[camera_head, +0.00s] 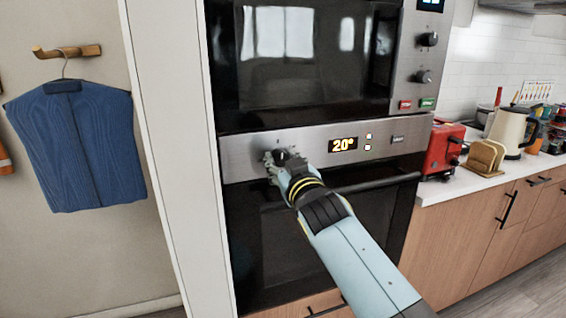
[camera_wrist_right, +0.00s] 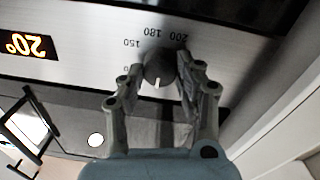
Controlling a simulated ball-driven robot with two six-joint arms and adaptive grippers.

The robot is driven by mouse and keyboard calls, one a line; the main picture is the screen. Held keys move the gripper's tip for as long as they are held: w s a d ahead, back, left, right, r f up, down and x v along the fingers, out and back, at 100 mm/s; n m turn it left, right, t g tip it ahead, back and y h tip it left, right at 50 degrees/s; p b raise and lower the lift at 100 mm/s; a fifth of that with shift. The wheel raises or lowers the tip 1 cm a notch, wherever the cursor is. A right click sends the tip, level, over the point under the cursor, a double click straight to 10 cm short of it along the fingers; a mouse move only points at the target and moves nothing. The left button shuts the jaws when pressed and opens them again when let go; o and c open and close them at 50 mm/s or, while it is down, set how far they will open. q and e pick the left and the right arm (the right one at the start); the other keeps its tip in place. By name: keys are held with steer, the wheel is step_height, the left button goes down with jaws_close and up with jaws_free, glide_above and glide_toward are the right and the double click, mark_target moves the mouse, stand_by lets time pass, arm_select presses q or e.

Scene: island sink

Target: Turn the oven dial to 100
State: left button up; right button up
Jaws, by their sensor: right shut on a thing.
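The oven dial (camera_head: 281,156) is a dark knob on the steel oven panel (camera_head: 240,153), left of the display (camera_head: 343,144), which reads 20°. My right gripper (camera_head: 275,158) reaches the panel and partly hides the dial. In the right wrist view, which is upside down, the dial (camera_wrist_right: 158,66) sits between the two fingers of my right gripper, which is shut on it. The dial's white mark points toward the bottom of that picture. The labels 150, 180 and 200 show past the dial; 100 is not readable. My left gripper is not in view.
The oven door handle (camera_head: 375,184) runs just below the panel, close to my right arm. An upper oven (camera_head: 305,60) with two knobs is above. A red toaster (camera_head: 441,148) and a kettle (camera_head: 508,131) stand on the counter at right. A blue garment (camera_head: 75,145) hangs at left.

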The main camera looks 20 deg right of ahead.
steer(key=m+b, duration=0.1)
steer(key=m, duration=0.2)
steer(key=shift+f, duration=0.1)
steer(key=m+b, duration=0.1)
steer(key=m, duration=0.2)
steer(key=shift+d+m+b, duration=0.1)
steer(key=shift+m+b, duration=0.25)
steer(key=shift+m, duration=1.15)
steer(key=shift+m+y+b, duration=0.35)
steer(key=shift+m+y, duration=0.05)
steer(key=shift+m, duration=0.7)
steer(key=o, duration=1.2)
steer(key=shift+c, duration=0.2)
